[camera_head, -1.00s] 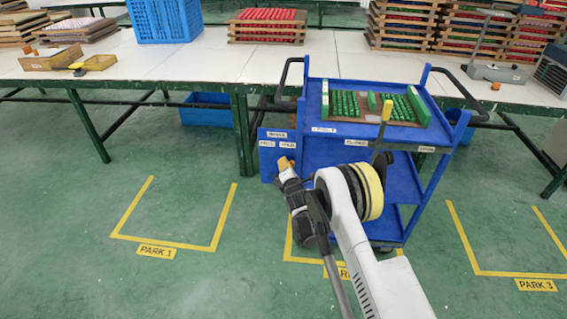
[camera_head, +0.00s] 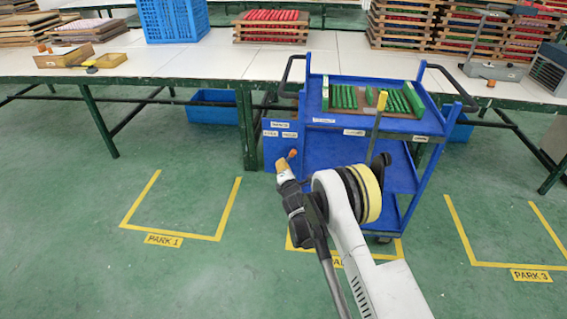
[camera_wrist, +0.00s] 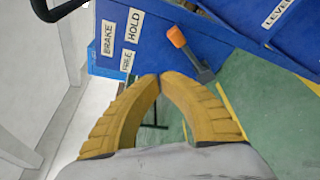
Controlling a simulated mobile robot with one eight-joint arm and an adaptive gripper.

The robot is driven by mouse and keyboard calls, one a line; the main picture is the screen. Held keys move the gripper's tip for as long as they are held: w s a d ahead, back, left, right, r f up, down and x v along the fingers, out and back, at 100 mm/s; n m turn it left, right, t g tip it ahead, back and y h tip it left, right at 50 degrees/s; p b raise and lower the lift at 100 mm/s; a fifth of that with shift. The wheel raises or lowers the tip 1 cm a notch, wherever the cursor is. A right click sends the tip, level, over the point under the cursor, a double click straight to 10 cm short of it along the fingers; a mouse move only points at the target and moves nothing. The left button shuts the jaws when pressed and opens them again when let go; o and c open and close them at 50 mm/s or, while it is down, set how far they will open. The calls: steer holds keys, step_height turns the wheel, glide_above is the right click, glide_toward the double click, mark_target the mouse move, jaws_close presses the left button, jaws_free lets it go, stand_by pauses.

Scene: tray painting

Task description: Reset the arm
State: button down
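My gripper (camera_head: 281,163) has yellow fingers and is in front of the left side of the blue trolley (camera_head: 345,150). In the wrist view the fingertips (camera_wrist: 160,77) come together with nothing seen between them, so it looks shut and empty. A brake lever with an orange handle (camera_wrist: 177,36) and grey arm is just beyond the fingertips, seemingly apart from them. The orange handle also shows in the head view (camera_head: 292,153). Labels reading BRAKE and HOLD (camera_wrist: 133,25) are on the blue panel beside it. My white arm reaches up from the lower right.
A tray of green bars (camera_head: 345,97) lies on the trolley top. The trolley stands at the middle floor bay, between PARK 1 (camera_head: 164,240) and PARK 3 (camera_head: 531,275), both empty. A long white worktable (camera_head: 180,66) is behind. The green floor at left is clear.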

steer(key=shift+s+f, duration=0.15)
steer(key=shift+s, duration=0.05)
steer(key=shift+w, duration=0.1)
steer(key=s+d+r+m+g+h, duration=0.1)
steer(key=d+r+m, duration=0.35)
steer(key=r, duration=0.45)
steer(key=s+d+r+m+g+h, duration=0.1)
steer(key=s+d+r+m+h, duration=0.3)
steer(key=r, duration=0.6)
steer(key=s+d+r+m+g+y, duration=0.1)
steer(key=s+d+r+m+g, duration=0.1)
steer(key=s+d+r+m, duration=0.6)
steer(key=s+d+m+g, duration=0.1)
steer(key=s+d+m, duration=0.2)
steer(key=s, duration=0.9)
steer(key=s+d+m+g, duration=0.2)
steer(key=s+d+m, duration=0.1)
steer(key=s, duration=0.9)
steer(key=s+d+m+g, duration=0.1)
steer(key=s+d+m, duration=0.2)
steer(key=s, duration=0.9)
steer(key=shift+s+d+f+m+g, duration=0.3)
steer(key=shift+f+m, duration=0.05)
steer(key=shift+m, duration=0.2)
